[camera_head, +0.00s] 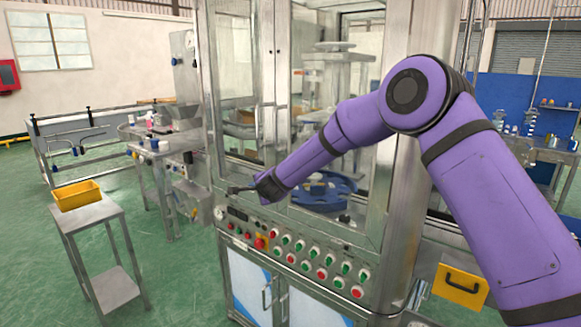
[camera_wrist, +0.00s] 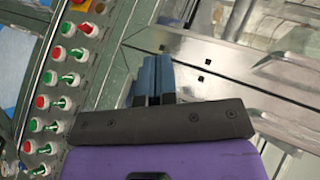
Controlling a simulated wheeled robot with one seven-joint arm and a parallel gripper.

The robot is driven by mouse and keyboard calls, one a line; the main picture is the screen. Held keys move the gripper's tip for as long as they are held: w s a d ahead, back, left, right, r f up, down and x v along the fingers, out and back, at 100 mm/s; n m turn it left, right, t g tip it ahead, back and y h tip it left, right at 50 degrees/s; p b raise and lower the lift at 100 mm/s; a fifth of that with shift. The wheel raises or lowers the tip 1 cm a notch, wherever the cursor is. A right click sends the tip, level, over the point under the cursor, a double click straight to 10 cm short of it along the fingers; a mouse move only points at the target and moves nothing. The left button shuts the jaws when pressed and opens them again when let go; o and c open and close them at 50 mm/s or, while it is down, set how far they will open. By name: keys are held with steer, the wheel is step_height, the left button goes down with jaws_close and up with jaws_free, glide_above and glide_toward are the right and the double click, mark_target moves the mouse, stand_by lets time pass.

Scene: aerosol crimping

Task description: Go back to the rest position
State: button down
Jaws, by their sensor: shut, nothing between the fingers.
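My gripper (camera_head: 236,189) is at the end of my purple arm, in front of the crimping machine (camera_head: 400,190) and above its control panel (camera_head: 290,250) in the head view. In the wrist view my gripper (camera_wrist: 153,72) shows its two blue-grey fingers side by side and closed, with nothing between them. The panel's red and green buttons (camera_wrist: 58,78) lie to the left of the fingers there. A metal surface of the machine (camera_wrist: 220,55) is on the right. I cannot tell the exact gap between the fingertips and the machine.
A yellow bin (camera_head: 77,194) stands on a small metal table (camera_head: 88,215) at the left. A blue round turntable (camera_head: 322,190) is inside the machine's frame. A workbench (camera_head: 165,145) stands behind left. Green floor (camera_head: 165,275) is clear between the small table and the machine.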

steer(key=s+d+r+n+g+y, duration=0.1)
steer(key=s+d+r+n, duration=0.25)
steer(key=r, duration=0.35)
steer(key=s+d+r+n+y, duration=0.1)
steer(key=s+d+r+n, duration=0.1)
steer(key=s+d+r, duration=0.35)
steer(key=s+d+r+n+g+h, duration=0.15)
steer(key=s+d+r+n, duration=0.25)
steer(key=s+d+r, duration=0.7)
steer(key=s+d+f+n+g+h, duration=0.1)
steer(key=s+d, duration=0.5)
steer(key=s, duration=0.5)
steer(key=s+d+f+n+g+h, duration=0.1)
steer(key=s+d+f, duration=0.1)
steer(key=s+d, duration=0.4)
steer(key=s+d+f+n+g+h, duration=0.1)
steer(key=s+d, duration=0.6)
steer(key=s, duration=0.9)
steer(key=shift+s+f+g+h, duration=0.15)
steer(key=shift+s+g+h, duration=0.05)
steer(key=shift+g+h, duration=0.35)
